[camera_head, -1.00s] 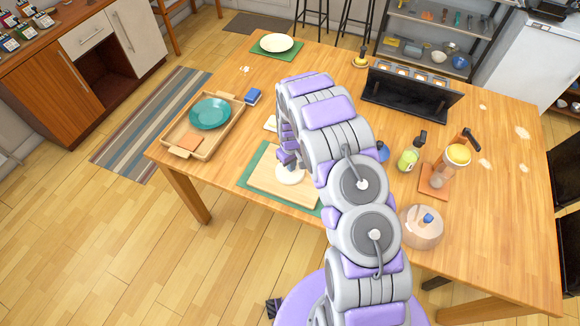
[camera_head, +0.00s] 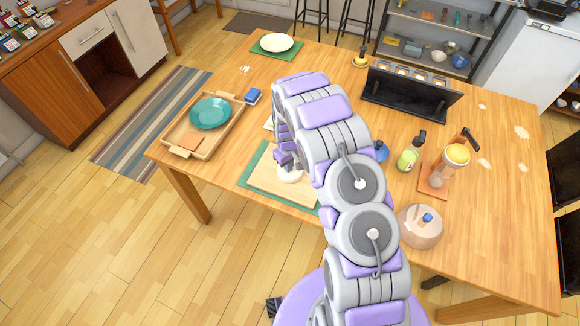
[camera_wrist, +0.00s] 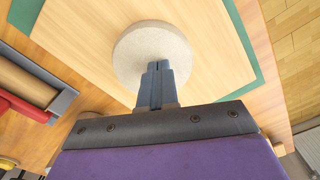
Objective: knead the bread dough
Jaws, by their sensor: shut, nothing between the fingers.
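The bread dough (camera_wrist: 152,45) is a pale round lump. It lies on a light wooden board (camera_wrist: 85,28), which rests on a green mat (camera_wrist: 243,35). In the head view the dough (camera_head: 290,175) is partly hidden by my arm, and the board (camera_head: 268,181) sits at the table's front left. My gripper (camera_wrist: 154,68) is shut and empty, with its fingertips over the near part of the dough in the wrist view. They look very close to the dough; I cannot tell for certain whether they press into it. In the head view my gripper (camera_head: 284,158) is partly hidden by my arm.
A wooden tray (camera_head: 176,128) with a teal plate (camera_head: 210,113) stands to the left. A black rack (camera_head: 405,100), a yellow-green bottle (camera_head: 407,160) and a glass cloche (camera_head: 421,226) stand to the right. A rolling pin (camera_wrist: 22,82) lies beside the board.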

